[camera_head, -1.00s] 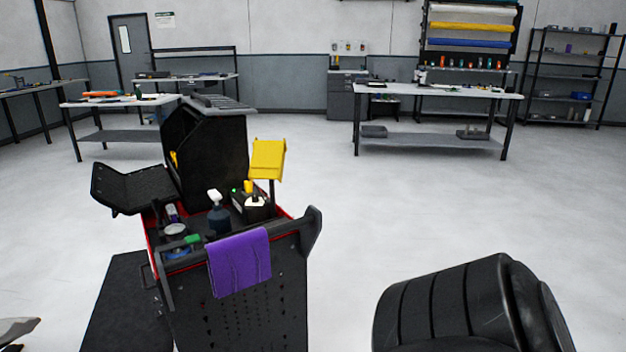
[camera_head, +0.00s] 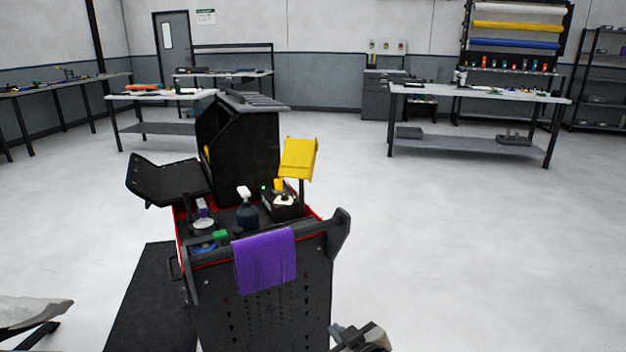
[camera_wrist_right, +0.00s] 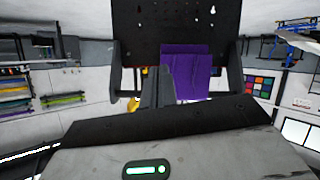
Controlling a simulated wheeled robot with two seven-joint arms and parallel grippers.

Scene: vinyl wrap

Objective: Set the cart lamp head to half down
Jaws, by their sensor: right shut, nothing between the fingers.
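The yellow lamp head (camera_head: 299,158) sits on a dark post at the right side of the black tool cart (camera_head: 262,300). Its face looks tilted, and its exact angle is hard to tell. My right gripper (camera_head: 362,338) is at the bottom edge of the head view, in front of and to the right of the cart, well below and apart from the lamp head. In the right wrist view the gripper (camera_wrist_right: 158,88) is shut and empty, pointing toward the cart's perforated panel and purple cloth (camera_wrist_right: 190,75). A small yellow patch shows beside the fingers, partly hidden. My left gripper is out of view.
A purple cloth (camera_head: 265,262) hangs over the cart's front handle. A spray bottle (camera_head: 247,210) and other supplies stand in the cart's tray. A black side shelf (camera_head: 165,180) sticks out left. The floor (camera_head: 460,240) right of the cart is clear.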

